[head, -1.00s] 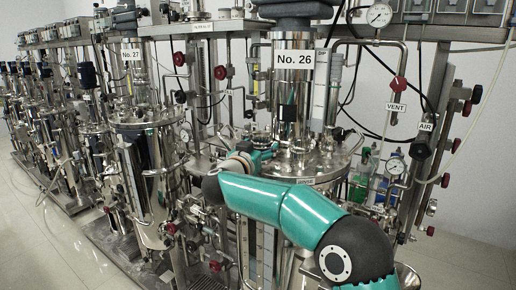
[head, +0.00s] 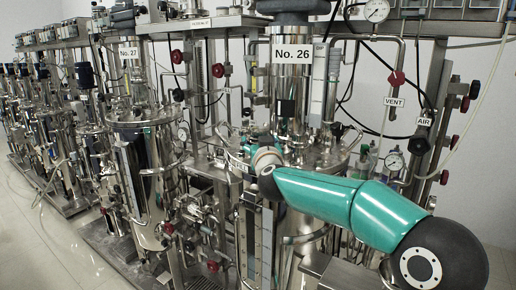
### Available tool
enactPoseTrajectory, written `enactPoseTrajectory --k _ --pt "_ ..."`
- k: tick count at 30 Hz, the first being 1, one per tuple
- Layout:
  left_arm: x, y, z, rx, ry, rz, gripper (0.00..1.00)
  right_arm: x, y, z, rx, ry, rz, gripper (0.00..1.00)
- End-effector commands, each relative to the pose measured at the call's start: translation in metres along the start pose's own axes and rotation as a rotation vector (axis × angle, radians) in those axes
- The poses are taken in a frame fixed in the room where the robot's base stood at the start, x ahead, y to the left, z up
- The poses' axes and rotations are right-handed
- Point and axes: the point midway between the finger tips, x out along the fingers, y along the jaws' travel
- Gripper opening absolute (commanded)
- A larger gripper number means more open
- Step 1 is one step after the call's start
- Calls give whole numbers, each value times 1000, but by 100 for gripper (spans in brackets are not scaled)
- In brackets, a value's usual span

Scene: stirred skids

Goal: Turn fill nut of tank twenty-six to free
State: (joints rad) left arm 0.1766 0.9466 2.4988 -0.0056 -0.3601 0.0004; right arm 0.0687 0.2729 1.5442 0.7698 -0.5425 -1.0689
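Tank twenty-six, a steel vessel marked "No. 26" (head: 292,53), stands in the middle of the head view. Its round lid (head: 325,157) carries several fittings and a shiny upright column. The fill nut cannot be told apart from the other fittings. My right arm, teal with black joints, comes in from the lower right and crosses in front of the tank. Its wrist (head: 266,158) is at the left front of the lid. The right gripper's fingers cannot be made out among the fittings there, nor any contact. My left gripper is not in view.
Tank twenty-seven (head: 145,165) stands to the left, with more tanks beyond it. Valves marked "VENT" (head: 397,78) and "AIR" (head: 418,145) and a gauge (head: 394,162) are on the right. Pipes and hoses crowd the lid. Open floor lies at the lower left.

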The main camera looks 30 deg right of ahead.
Motion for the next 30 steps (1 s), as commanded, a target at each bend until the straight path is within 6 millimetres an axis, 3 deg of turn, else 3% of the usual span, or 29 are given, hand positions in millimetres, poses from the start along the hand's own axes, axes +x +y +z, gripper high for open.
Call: enactPoseTrajectory --k 19,20,21,24,30 --pt "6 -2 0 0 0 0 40 1 3 -5 3 10 -63 40" --pt "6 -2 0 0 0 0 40 1 3 -5 3 10 -63 80" --pt "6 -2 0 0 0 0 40 1 3 -5 3 10 -63 87" --pt "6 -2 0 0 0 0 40 0 2 -4 3 8 -64 100" --pt "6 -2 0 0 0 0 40 0 2 -2 3 5 -65 100"
